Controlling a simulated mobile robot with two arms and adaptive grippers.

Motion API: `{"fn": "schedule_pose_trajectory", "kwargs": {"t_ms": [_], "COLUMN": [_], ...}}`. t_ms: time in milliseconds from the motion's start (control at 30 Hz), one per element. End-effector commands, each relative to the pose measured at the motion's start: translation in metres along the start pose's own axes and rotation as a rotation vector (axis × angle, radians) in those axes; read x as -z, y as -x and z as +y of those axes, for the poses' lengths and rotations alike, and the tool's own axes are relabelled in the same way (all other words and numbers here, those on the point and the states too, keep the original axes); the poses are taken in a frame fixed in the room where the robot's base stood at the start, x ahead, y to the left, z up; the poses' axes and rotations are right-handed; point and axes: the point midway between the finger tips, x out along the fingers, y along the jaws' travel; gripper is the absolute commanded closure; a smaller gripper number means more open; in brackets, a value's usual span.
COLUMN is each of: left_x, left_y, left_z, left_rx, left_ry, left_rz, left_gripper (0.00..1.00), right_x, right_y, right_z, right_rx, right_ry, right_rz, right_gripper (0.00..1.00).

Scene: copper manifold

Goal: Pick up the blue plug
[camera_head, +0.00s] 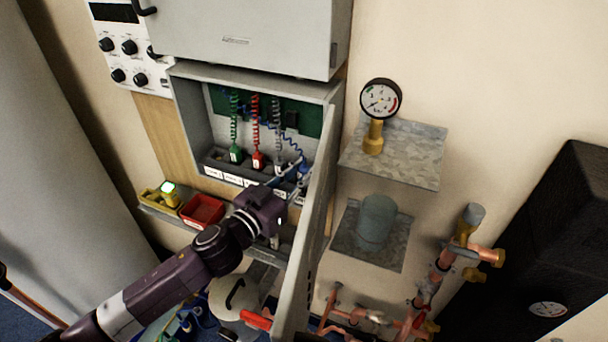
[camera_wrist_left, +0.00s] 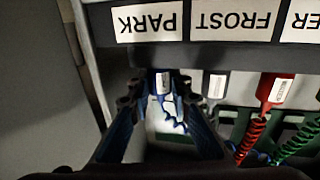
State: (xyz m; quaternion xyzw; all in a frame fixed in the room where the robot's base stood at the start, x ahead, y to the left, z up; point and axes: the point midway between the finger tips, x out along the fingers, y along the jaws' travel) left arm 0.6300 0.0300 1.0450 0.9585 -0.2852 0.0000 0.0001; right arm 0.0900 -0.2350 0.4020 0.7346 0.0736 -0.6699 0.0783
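The blue plug (camera_head: 304,170) stands at the right end of the row of plugs in the open wall box, with a coiled blue cord. In the left wrist view the blue plug (camera_wrist_left: 163,82) is between the fingertips, by the upside-down PARK label (camera_wrist_left: 147,21). My left gripper (camera_head: 292,176) reaches into the box at the plug. Its fingers (camera_wrist_left: 156,90) are spread, one on each side of the plug, and a gap shows at least on the left side. My right gripper is not in view.
Green (camera_head: 235,153), red (camera_head: 258,159) and grey (camera_head: 280,166) plugs stand in the same rack. The open box door (camera_head: 318,230) is close to the right of my left gripper. A red bin (camera_head: 203,211) is on the left shelf. Copper pipes (camera_head: 440,262) are at right.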

Motion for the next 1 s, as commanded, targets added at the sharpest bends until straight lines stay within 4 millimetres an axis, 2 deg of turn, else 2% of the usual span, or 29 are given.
{"fn": "schedule_pose_trajectory", "kwargs": {"t_ms": [33,100,367,467,800,1000], "left_x": [0.000,0.000,0.004,0.016,0.080,0.099], "left_y": [0.000,0.000,0.000,0.000,0.000,0.000], "left_z": [0.000,0.000,0.000,-0.001,0.000,0.000], "left_rx": [0.000,0.000,0.000,-0.001,-0.002,-0.001], "left_ry": [0.000,0.000,-0.001,-0.002,-0.002,-0.001], "left_rz": [0.000,0.000,0.001,0.005,0.003,0.002], "left_gripper": [0.93,1.00,1.00,1.00,1.00,1.00], "right_x": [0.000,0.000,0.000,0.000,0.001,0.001], "right_y": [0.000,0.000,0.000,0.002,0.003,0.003], "right_z": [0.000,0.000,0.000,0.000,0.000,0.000], "right_rx": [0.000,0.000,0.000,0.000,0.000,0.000], "right_ry": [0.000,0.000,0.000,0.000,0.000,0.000], "right_rz": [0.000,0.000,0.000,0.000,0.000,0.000], "right_gripper": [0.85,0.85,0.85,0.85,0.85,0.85]}}
